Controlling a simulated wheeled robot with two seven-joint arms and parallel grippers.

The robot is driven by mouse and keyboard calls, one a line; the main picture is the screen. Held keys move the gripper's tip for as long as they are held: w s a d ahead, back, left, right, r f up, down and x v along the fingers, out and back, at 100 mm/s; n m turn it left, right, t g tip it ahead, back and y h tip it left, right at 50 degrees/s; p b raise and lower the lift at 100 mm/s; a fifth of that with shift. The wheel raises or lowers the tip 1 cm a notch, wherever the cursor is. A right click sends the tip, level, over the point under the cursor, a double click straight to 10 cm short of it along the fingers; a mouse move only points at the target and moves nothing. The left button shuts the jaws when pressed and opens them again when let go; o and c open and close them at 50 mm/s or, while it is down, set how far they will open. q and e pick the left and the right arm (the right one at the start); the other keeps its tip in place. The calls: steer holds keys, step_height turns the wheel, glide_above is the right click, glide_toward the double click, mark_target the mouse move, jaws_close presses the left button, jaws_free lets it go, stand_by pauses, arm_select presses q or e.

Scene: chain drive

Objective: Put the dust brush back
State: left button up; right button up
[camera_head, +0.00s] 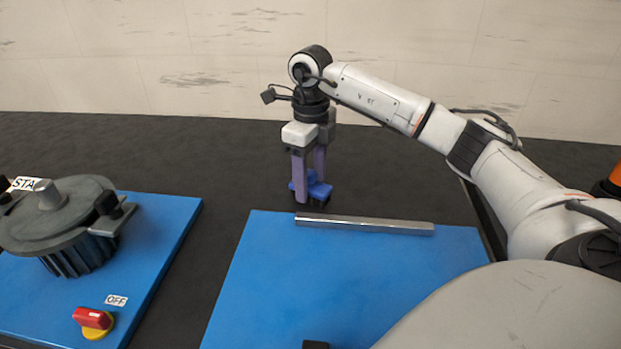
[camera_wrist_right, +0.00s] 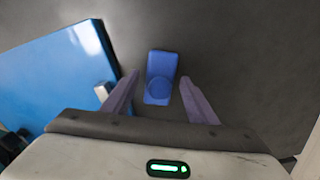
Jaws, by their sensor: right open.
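A small blue object (camera_head: 318,189), which looks like the dust brush, rests on the dark surface just behind the far edge of the blue plate. The right wrist view shows it from above as a blue block (camera_wrist_right: 161,66) with a round outline near one end. My right gripper (camera_head: 309,190) points down over it with its two purple fingers apart. In the right wrist view the fingertips (camera_wrist_right: 158,78) stand on either side of its near end, with a gap at each side. The fingers partly hide it in the head view. My left gripper is not in view.
A metal bar (camera_head: 365,224) lies along the far edge of the middle blue plate (camera_head: 300,290). A dark motor-like unit (camera_head: 72,235) and a red-and-yellow switch (camera_head: 94,321) sit on the left blue plate (camera_head: 160,240). The dark surface behind is clear up to the wall.

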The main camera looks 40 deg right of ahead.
mark_target(311, 172)
step_height(311, 172, up, 12)
steer(key=p, duration=0.1)
steer(key=shift+p, duration=0.35)
